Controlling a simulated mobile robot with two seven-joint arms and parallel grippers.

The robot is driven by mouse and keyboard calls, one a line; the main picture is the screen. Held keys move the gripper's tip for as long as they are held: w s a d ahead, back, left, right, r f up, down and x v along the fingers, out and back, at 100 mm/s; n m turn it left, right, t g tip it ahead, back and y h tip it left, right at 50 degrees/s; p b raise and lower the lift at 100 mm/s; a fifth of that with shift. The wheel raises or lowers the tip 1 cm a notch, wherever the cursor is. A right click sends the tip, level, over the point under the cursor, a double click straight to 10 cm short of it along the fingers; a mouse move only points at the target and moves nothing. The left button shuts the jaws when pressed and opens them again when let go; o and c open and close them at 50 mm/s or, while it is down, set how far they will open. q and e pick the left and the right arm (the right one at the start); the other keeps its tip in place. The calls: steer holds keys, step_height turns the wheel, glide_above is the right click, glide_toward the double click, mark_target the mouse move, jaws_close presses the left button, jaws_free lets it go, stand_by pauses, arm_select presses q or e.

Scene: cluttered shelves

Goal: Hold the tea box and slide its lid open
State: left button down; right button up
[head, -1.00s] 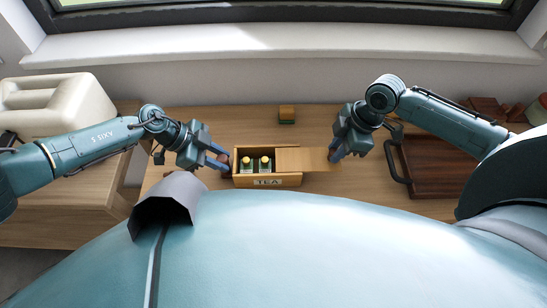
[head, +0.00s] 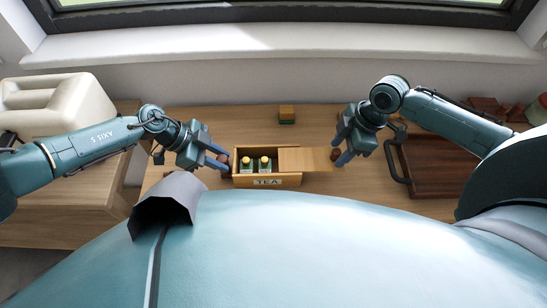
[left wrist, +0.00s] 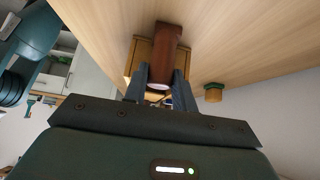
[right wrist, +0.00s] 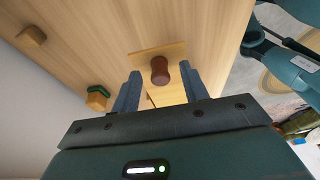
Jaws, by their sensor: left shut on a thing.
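The wooden tea box (head: 240,182), labelled TEA, sits on the table in the head view. Its left part is uncovered and shows two dark green items with yellow tops (head: 265,164). The pale wooden lid (head: 300,159) covers the right part and sticks out past the box's right end. My left gripper (head: 222,163) is shut on the brown handle (left wrist: 165,42) at the box's left end. My right gripper (head: 342,157) is open, its fingers apart on either side of the lid's brown knob (right wrist: 160,70) without visibly touching it.
A small yellow and green block (head: 287,115) stands behind the box. A brown tray with a dark handle (head: 435,165) lies to the right. A cream container (head: 55,100) stands at the left. Bare table (head: 240,125) lies behind the box.

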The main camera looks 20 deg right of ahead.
steer(key=v, duration=1.2)
stand_by(0.5)
arm_select(q)
steer(key=c, duration=1.1)
jaws_free()
steer(key=shift+o, duration=0.2)
